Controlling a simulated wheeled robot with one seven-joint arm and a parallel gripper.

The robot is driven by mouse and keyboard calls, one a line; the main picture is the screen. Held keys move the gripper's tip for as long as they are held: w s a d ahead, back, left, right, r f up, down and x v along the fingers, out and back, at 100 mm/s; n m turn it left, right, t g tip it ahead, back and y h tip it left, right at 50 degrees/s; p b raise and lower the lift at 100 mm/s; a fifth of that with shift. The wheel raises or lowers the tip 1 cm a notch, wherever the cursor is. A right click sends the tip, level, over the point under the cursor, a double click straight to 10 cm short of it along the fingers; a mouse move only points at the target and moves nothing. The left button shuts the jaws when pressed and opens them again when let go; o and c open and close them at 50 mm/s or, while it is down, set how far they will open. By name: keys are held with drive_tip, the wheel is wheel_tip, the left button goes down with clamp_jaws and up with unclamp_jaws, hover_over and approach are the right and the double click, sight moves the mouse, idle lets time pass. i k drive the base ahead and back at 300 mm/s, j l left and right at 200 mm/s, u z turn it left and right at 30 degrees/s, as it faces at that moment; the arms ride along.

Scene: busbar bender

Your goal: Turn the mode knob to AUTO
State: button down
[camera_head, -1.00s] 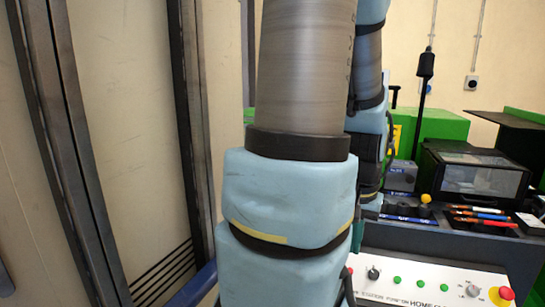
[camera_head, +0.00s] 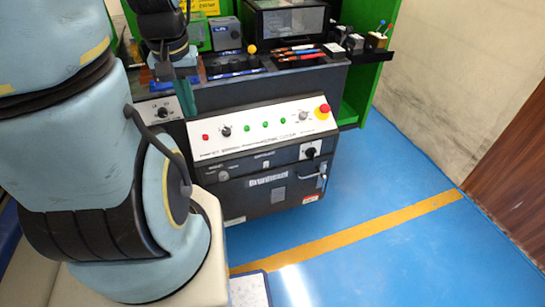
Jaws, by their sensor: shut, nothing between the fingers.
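The white control panel (camera_head: 262,127) faces me at the machine's front. A black knob (camera_head: 225,131) sits at its left and a grey knob (camera_head: 303,116) at its right. A small plate at left carries another dark knob (camera_head: 162,112), and a black rotary switch (camera_head: 310,153) is below the panel. The labels are too small to tell which is the mode knob or its setting. My gripper (camera_head: 165,70) is partly in view at the arm's end, upper left, shut and empty. It appears apart from the white panel; its fingertips are hard to make out.
A red emergency button (camera_head: 322,109) is at the panel's right end. Pens (camera_head: 297,52) and a yellow ball-topped part (camera_head: 251,49) lie above the panel. My arm covers the left side. The blue floor (camera_head: 400,210) at right is clear.

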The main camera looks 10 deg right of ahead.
sight(223, 175)
drive_tip(key=k+u, duration=0.2)
drive_tip(key=u, duration=0.15)
drive_tip(key=k+u, duration=0.45)
drive_tip(key=u, duration=0.3)
